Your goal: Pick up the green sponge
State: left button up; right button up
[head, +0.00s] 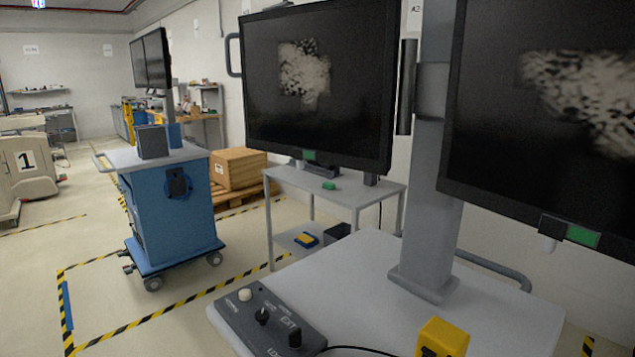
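A small green object (328,186), which looks like the green sponge, lies on the grey top of a small table (352,192) in the middle of the head view. It sits below the lower edge of a large black monitor (318,85), and nothing touches it from above. It is small in the picture, so its texture cannot be made out. Neither of my grippers is in view.
A near grey cart (375,285) carries a control box (268,318), a yellow device (442,338) and a monitor post (428,225). A blue cart (170,215) stands left. Taped floor between the carts is clear.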

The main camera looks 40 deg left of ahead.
aim_at(328, 185)
jog(key=u, duration=1.45)
jog(key=j+u, duration=0.8)
jog(key=u, duration=0.15)
jog(key=i+j, duration=0.35)
jog(key=i, duration=0.2)
jog(key=i+j, duration=0.35)
jog(key=i, duration=0.15)
jog(key=i+j, duration=0.4)
jog(key=i, duration=0.15)
jog(key=i+l+z, duration=0.15)
jog(key=i+z, duration=0.15)
jog(key=i, duration=0.25)
jog(key=i+z, duration=0.3)
jog(key=i, duration=0.2)
jog(key=i+j+z, duration=0.1)
jog(key=i+z, duration=0.2)
jog(key=i, duration=0.25)
jog(key=i+j+z, duration=0.3)
jog(key=i, duration=0.2)
jog(key=i+l, duration=0.05)
